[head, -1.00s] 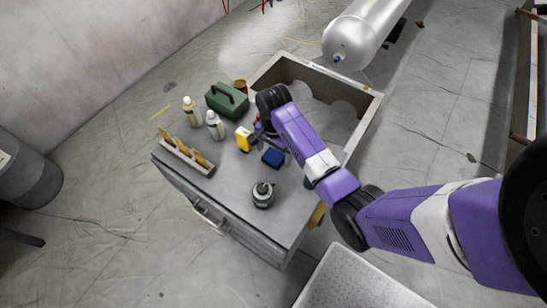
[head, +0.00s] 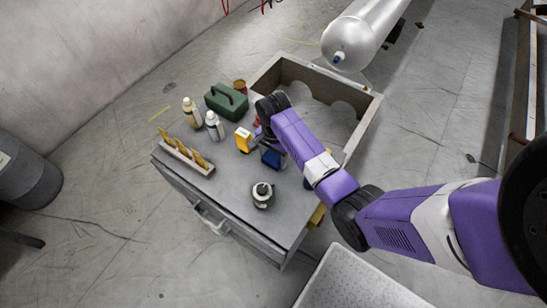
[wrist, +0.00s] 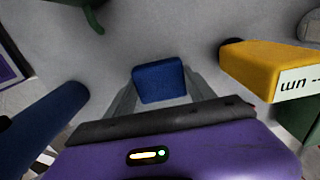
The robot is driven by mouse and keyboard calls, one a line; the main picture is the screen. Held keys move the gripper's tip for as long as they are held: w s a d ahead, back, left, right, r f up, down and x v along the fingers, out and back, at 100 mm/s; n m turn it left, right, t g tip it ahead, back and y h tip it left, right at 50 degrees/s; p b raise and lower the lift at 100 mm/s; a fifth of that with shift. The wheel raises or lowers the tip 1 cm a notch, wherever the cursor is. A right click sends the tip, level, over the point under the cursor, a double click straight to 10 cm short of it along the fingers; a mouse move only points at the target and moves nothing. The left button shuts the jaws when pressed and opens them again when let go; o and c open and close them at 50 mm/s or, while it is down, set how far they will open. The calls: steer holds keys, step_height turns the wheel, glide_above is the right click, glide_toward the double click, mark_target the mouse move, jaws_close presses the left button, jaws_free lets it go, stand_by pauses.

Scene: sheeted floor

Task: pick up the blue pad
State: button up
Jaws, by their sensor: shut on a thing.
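The blue pad (head: 271,159) is a small dark blue block at the middle of the grey cabinet top (head: 225,180). In the wrist view the blue pad (wrist: 159,82) sits between the two grey fingers of my gripper (wrist: 161,88), which is shut on it, one finger at each side. In the head view my gripper (head: 270,150) is partly hidden by my arm and covers part of the pad. I cannot tell whether the pad touches the top or is slightly above it.
A yellow block-like thing (head: 243,140) stands close left of the pad. Further left are a green toolbox (head: 227,101), two bottles (head: 214,124) and a rack (head: 182,156). A dark green round thing (head: 262,195) is in front. An open grey box (head: 365,110) lies behind right.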

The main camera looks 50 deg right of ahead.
mark_target(273, 157)
step_height(273, 157, up, 10)
stand_by(0.5)
